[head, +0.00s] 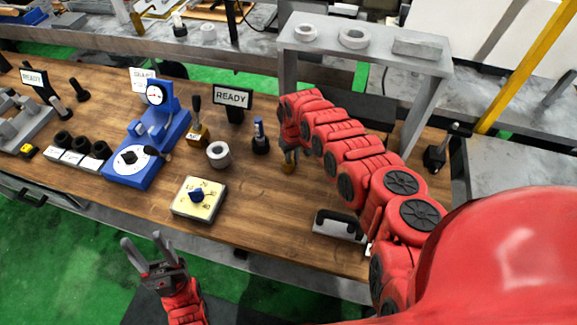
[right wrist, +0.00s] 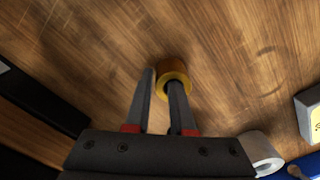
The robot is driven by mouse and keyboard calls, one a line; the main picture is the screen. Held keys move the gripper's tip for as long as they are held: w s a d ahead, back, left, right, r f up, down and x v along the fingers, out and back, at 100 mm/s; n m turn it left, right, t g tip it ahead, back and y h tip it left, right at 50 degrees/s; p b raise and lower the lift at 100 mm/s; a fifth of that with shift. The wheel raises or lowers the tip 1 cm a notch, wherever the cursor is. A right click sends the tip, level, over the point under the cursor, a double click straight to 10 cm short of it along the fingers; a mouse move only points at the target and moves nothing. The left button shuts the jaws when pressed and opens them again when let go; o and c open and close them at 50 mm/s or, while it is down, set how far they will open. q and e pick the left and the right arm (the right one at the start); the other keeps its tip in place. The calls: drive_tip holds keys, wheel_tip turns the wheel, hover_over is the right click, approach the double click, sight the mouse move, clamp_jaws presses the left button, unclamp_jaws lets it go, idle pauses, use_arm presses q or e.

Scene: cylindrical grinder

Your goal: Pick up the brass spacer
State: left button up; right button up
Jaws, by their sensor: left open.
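The brass spacer (head: 288,167) is a short gold-coloured ring standing on the wooden bench, directly below my right gripper (head: 289,152). In the right wrist view the spacer (right wrist: 173,69) lies at the fingertips of the right gripper (right wrist: 161,76). One finger is along the spacer's left side. The other overlaps its dark hole. A narrow gap shows between the fingers. I cannot tell whether they press on the spacer's wall or only stand around it. My left gripper (head: 144,239) is open and empty, in front of the bench over the green floor.
A grey ring (head: 219,154), a dark holder with a blue-topped pin (head: 260,137) and a READY sign (head: 232,97) stand left of the spacer. A dial box (head: 200,199) sits nearer the front edge. A grey raised shelf (head: 366,48) stands behind my right arm.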

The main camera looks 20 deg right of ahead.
clamp_jaws()
idle(1.2)
